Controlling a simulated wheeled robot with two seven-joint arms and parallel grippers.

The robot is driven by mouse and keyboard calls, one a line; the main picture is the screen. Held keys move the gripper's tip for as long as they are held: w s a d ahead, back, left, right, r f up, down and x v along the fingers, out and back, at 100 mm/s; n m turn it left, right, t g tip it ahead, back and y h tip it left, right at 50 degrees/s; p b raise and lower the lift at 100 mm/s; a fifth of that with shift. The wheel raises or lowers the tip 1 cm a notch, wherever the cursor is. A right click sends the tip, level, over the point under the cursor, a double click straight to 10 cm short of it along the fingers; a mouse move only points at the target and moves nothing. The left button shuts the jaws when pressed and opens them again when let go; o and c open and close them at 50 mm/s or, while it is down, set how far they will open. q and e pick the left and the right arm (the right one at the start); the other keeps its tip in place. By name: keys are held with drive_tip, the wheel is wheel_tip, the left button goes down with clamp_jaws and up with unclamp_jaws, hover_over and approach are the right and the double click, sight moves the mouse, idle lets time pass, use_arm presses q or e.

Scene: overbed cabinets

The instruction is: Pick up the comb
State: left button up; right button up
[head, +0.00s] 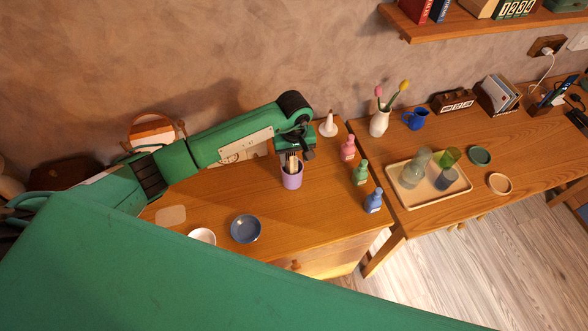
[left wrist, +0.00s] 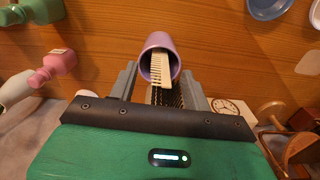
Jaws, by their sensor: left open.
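The comb (left wrist: 160,68) is cream with a row of teeth. It stands in a purple cup (left wrist: 158,42), its upper part sticking out of the mouth; the rest is hidden inside. In the head view the cup (head: 292,179) is on the wooden cabinet top, with the comb's end (head: 292,162) just below my left gripper (head: 293,154). In the left wrist view my left gripper (left wrist: 160,86) is open, its two grey fingers apart on either side of the comb's end. A dark bristly item (left wrist: 165,97) also shows between the fingers. My right gripper is not in view.
Pink (head: 348,149), green (head: 360,173) and blue (head: 374,200) bottles stand right of the cup. A blue bowl (head: 246,229) and a white bowl (head: 203,236) are nearer the front. A clock (left wrist: 225,107) is by the wall. A tray (head: 412,202) holds glassware on the right-hand desk.

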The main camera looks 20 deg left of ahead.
use_arm(q)
clamp_jaws()
drive_tip(key=shift+r, duration=0.2)
